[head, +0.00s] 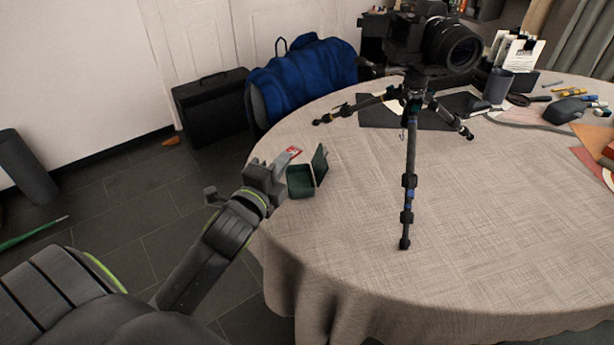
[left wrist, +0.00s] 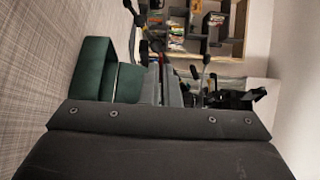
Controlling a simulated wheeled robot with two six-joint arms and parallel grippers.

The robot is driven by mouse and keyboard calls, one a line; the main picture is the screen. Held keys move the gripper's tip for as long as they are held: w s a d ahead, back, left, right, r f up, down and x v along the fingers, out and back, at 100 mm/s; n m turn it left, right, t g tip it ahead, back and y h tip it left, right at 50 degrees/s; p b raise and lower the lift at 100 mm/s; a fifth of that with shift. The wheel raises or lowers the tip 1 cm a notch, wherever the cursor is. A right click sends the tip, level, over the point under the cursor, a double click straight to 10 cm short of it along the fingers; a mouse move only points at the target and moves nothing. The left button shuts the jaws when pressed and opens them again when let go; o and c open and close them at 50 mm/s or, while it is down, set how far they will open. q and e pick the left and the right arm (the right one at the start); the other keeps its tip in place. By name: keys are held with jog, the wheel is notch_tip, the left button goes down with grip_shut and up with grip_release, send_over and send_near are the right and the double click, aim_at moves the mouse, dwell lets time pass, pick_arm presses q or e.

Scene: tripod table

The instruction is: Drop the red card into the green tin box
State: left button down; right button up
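The green tin box (head: 301,181) stands near the left edge of the round table, with its lid (head: 320,164) raised on the right side. It also shows in the left wrist view (left wrist: 92,72), left of the fingers. My left gripper (head: 287,157) reaches in from the left, beside the box at its upper left. The red card (head: 294,151) shows red and white at its fingertips. My right gripper is not in view.
A tripod with a camera (head: 410,110) stands on the cloth-covered table (head: 480,240), right of the box. A dark mat (head: 440,112), a cup (head: 498,86) and stationery lie farther back. A blue bag (head: 303,78) is behind the table. The table's front is clear.

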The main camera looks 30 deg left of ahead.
pick_arm(q)
jog(key=shift+f, duration=0.1)
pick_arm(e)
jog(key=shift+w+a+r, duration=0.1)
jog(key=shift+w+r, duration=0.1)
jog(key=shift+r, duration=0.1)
pick_arm(q)
jog(key=c, duration=1.6)
grip_release()
